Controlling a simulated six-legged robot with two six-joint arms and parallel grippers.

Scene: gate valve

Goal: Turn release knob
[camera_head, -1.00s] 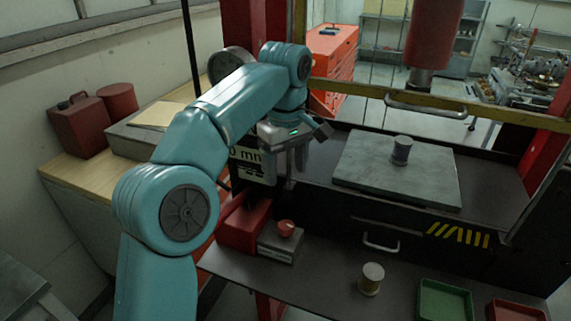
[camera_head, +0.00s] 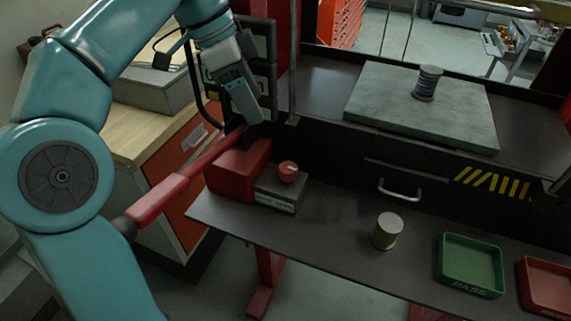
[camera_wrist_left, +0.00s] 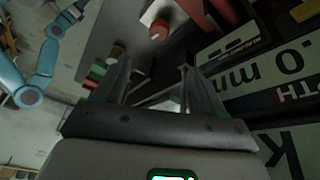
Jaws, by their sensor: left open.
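The release knob (camera_head: 288,170) is a small round red knob on top of a low grey box with a label on its front. The box stands on the dark bench ledge, beside a red block. My left gripper (camera_head: 252,118) is above and behind the knob, up and left of it in the head view, pointing down and apart from it. In the left wrist view the fingers of my left gripper (camera_wrist_left: 155,75) are spread with nothing seen between them, and the red knob (camera_wrist_left: 159,29) shows beyond the tips. My right gripper is not seen.
A red lever (camera_head: 178,188) slopes down leftward from the red block (camera_head: 238,168). A dark panel with labels stands close behind the gripper. A metal cylinder (camera_head: 387,230), green tray (camera_head: 470,262) and red tray (camera_head: 546,288) are on the ledge. A grey plate (camera_head: 395,110) carries another cylinder.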

